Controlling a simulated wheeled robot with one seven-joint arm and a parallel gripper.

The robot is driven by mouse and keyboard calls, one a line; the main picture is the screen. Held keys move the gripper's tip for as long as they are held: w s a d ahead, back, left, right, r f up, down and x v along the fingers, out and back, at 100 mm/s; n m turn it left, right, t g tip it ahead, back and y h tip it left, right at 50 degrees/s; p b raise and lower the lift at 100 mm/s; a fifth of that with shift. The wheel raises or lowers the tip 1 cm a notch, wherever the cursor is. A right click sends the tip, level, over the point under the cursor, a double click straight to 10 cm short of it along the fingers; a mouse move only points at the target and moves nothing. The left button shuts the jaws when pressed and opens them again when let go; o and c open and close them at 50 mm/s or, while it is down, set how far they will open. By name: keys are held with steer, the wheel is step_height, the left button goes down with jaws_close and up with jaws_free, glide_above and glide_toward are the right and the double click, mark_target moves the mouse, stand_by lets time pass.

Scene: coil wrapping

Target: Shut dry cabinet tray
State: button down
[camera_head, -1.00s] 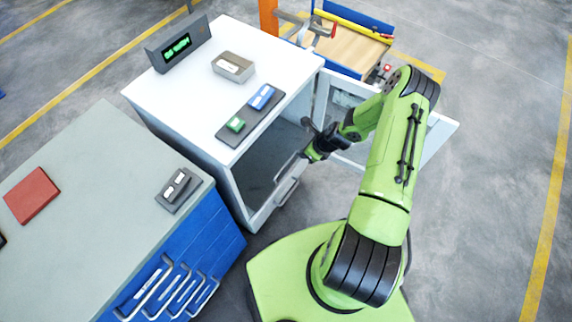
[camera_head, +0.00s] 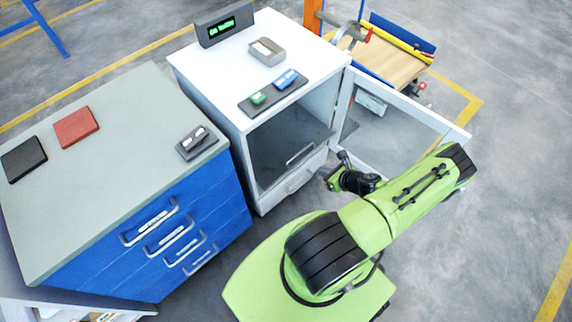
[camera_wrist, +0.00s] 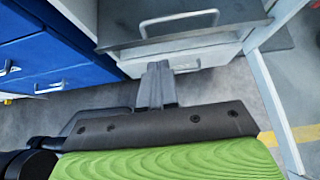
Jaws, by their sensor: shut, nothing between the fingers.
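The white dry cabinet (camera_head: 207,88) stands with its glazed door (camera_head: 395,118) swung open to the right. Its dark tray (camera_head: 285,142) lies in the opening, with a bar handle at its front edge. The tray also shows at the top of the wrist view (camera_wrist: 120,22), handle towards me. How far it sticks out is hard to tell. My gripper (camera_head: 342,158) is in front of the cabinet, right of the tray handle and apart from it. In the wrist view, my gripper's fingers (camera_wrist: 158,68) are shut and empty, pointing at the cabinet's lower front.
A white lower drawer front (camera_head: 290,188) with a handle is below the tray. A blue drawer cabinet (camera_head: 150,250) stands close on the left. The open door bounds the space on the right. Clear grey floor (camera_head: 500,200) lies further right.

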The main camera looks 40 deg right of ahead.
steer(key=b+x, duration=0.3)
steer(key=x, duration=0.7)
steer(key=b, duration=0.1)
glide_above(300, 160)
steer(key=s+a, duration=0.2)
steer(key=shift+s+a+f, duration=0.15)
steer(key=shift+a+f, duration=0.05)
steer(key=shift+f, duration=0.2)
